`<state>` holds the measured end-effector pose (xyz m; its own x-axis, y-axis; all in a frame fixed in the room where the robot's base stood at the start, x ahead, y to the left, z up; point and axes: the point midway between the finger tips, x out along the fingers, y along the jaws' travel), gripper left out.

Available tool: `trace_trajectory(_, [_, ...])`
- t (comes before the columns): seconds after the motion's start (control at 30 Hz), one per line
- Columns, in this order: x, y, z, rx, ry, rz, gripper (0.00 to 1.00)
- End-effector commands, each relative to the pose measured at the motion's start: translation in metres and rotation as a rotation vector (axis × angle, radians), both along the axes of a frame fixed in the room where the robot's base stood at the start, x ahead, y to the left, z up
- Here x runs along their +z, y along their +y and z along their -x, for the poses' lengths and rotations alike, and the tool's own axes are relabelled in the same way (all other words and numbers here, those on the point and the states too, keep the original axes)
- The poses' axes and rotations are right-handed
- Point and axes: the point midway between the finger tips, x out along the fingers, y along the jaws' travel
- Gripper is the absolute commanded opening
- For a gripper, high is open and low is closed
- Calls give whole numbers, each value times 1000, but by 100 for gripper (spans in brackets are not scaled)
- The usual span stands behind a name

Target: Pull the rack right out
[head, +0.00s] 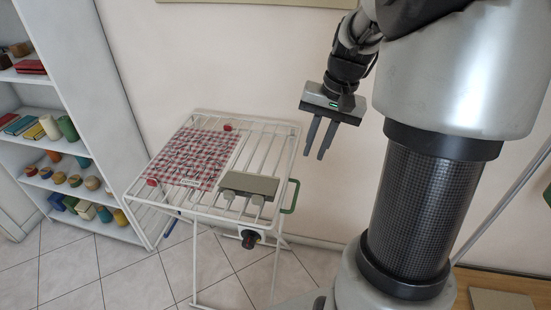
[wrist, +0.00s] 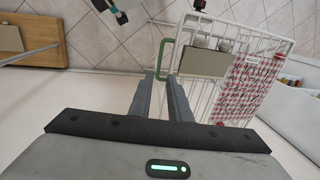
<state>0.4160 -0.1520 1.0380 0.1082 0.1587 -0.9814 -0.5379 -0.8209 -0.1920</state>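The rack (head: 268,133) is a white wire drying rack on thin legs, standing against the wall. A green U-shaped handle (head: 291,197) sticks out from its right end. A red-and-white checked cloth (head: 196,157) lies over its left part, with red pegs at its edges. A flat grey-beige piece (head: 250,186) lies near the handle end. My gripper (head: 314,157) is open and empty, above and to the right of the handle, not touching it. In the wrist view the handle (wrist: 161,60) shows just beyond my fingertips (wrist: 161,77), with the rack (wrist: 262,35) to the right.
A white shelf unit (head: 93,55) with books, pots and blocks stands left of the rack. A dark round knob-like thing (head: 249,239) is below the rack's front edge. A wooden surface (head: 500,285) is at lower right. Tiled floor (head: 135,285) is open in front.

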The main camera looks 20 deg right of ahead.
Motion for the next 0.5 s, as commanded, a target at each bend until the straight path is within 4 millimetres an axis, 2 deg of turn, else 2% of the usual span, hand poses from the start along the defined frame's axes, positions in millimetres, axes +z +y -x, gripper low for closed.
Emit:
trace_trajectory(0.17, [-11,0,-3,-16,5,-8,17])
trace_trajectory(0.27, [-26,3,-4,-15,5,-8,17])
trace_trajectory(0.5, [-78,12,-9,-13,7,-9,17])
